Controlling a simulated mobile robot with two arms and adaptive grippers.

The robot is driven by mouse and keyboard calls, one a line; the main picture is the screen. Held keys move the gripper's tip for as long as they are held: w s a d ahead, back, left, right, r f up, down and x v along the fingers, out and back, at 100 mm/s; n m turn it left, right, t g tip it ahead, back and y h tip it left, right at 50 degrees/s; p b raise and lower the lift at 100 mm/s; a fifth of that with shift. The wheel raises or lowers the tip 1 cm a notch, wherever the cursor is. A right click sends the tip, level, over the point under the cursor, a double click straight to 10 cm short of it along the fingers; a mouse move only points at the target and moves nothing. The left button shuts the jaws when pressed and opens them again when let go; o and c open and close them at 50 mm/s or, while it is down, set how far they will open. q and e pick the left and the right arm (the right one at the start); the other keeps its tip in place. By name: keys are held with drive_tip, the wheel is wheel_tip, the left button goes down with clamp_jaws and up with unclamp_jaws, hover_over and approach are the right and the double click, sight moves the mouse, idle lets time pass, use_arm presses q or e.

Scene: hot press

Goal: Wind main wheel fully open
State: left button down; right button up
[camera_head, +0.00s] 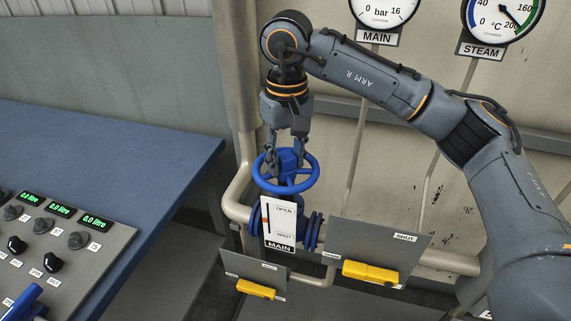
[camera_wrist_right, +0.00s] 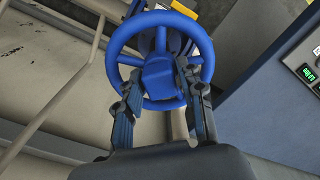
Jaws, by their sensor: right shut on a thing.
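The blue main wheel (camera_head: 309,181) sits on top of a blue valve in the middle of the head view. It also shows in the right wrist view (camera_wrist_right: 197,38). My right gripper (camera_head: 287,152) points down onto the wheel from above. In the right wrist view its fingers (camera_wrist_right: 160,88) are closed on either side of the wheel's blue hub. A white indicator plate (camera_head: 278,222) marked OPEN at the top, SHUT lower down and MAIN at the foot stands in front of the valve. A small red mark shows at its left edge. My left gripper is not in view.
A grey panel (camera_head: 350,245) with a yellow handle (camera_head: 370,273) is right of the valve. A second yellow handle (camera_head: 256,289) is below it. The MAIN gauge (camera_head: 383,10) and STEAM gauge (camera_head: 502,18) hang above. A blue bench (camera_head: 110,150) with a control box (camera_head: 75,255) is at left.

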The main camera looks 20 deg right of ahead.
drive_tip(key=n, duration=0.3)
drive_tip(key=shift+d+f, duration=0.15)
drive_tip(key=shift+d, duration=0.15)
drive_tip(key=shift+n, duration=0.8)
drive_tip(key=shift+s+a+n, duration=0.1)
drive_tip(key=shift+a+n, duration=0.1)
drive_tip(key=shift+n, duration=0.4)
drive_tip(key=o, duration=0.7)
drive_tip(key=shift+o, duration=1.3)
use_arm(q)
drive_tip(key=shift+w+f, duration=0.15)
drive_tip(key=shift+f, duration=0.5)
